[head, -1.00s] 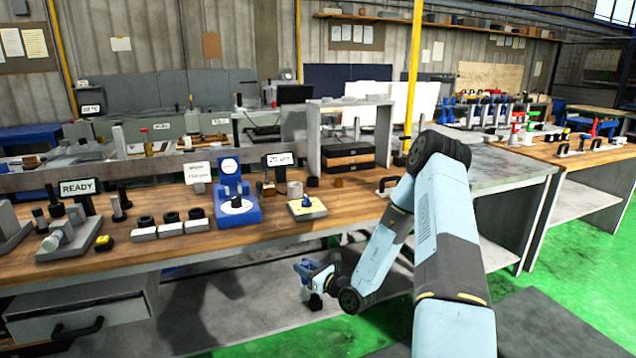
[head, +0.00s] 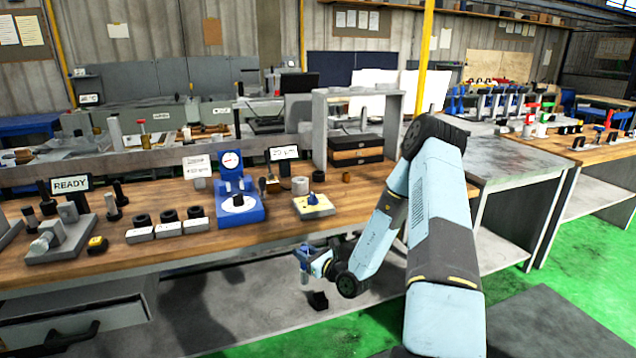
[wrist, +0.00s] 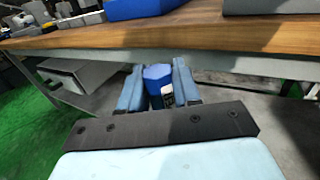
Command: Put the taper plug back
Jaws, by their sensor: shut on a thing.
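My gripper (head: 304,255) is low in front of the long wooden bench, below its front edge. It is shut on a blue, many-sided handle with a white label, seen between the blue fingers in the wrist view (wrist: 157,80). This appears to be the taper plug (head: 305,279); a pale shank hangs below the fingers in the head view. A dark block shows just beneath; I cannot tell if it touches the plug. A pale yellow block (head: 325,211) with a small blue and dark piece on it stands on the bench above my gripper.
The wooden bench (head: 370,190) has its front edge between my gripper and the benchtop. A blue dial gauge stand (head: 252,213) stands left of the yellow block. A grey cylinder (head: 300,186) and a grey frame (head: 319,140) stand behind. Bare wood lies right of the yellow block.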

